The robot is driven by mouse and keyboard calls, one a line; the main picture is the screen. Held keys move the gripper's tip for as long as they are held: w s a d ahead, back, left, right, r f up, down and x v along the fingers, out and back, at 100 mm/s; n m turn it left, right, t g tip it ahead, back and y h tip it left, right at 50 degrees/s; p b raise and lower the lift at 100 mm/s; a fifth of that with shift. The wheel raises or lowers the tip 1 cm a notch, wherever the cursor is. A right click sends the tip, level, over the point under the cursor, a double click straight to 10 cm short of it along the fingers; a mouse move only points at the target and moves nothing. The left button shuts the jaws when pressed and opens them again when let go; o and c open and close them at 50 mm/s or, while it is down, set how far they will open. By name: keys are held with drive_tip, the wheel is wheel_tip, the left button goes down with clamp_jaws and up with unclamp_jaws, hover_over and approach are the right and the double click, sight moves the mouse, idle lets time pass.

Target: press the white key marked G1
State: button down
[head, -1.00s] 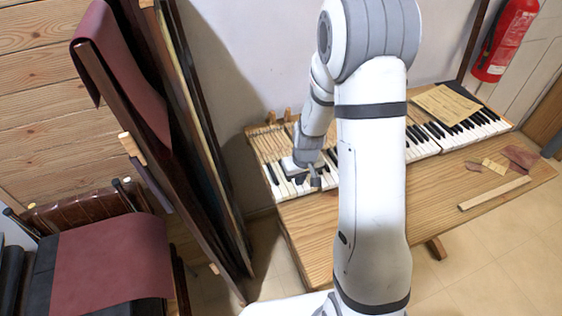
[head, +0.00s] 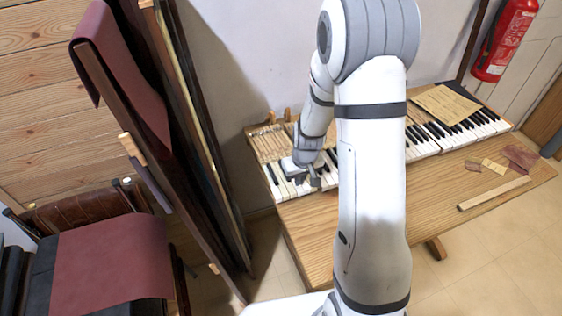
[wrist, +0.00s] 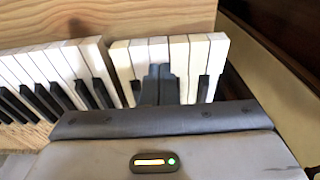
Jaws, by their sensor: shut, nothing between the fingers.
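The piano's white and black keys run in a row along the bench; the left end of the row (head: 280,192) shows in the head view. No key marking is legible, so I cannot tell which key is G1. My gripper (head: 316,183) is shut and empty over the keys near that left end. In the wrist view its closed dark fingertips (wrist: 159,71) overlap the white keys near the right end of the row, with white keys (wrist: 198,52) visible on both sides. I cannot tell whether the tips touch a key. My gripper hides parts of several keys.
The wooden bench top (head: 315,220) extends in front of the keys. A paper sheet (head: 443,104) lies over the far part of the keyboard. A wooden strip (head: 494,193) and scraps (head: 518,158) lie at right. Tall leaning panels (head: 190,130) stand to the left, apart from the keyboard.

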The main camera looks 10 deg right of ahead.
drive_tip(key=shift+f, duration=0.15)
drive_tip(key=shift+f+b, duration=1.2)
drive_tip(key=shift+b, duration=0.15)
wheel_tip(320, 180, up, 9)
drive_tip(key=p, duration=0.5)
drive_tip(key=shift+r, duration=0.2)
idle(0.4)
drive_tip(key=s+r+m+t, duration=0.1)
drive_tip(key=s+r+m, duration=0.1)
drive_tip(key=s+r, duration=1.8)
drive_tip(key=shift+s+r+t, duration=0.25)
drive_tip(key=shift+r+t, duration=0.05)
drive_tip(key=shift+r, duration=0.25)
drive_tip(key=shift+a, duration=0.1)
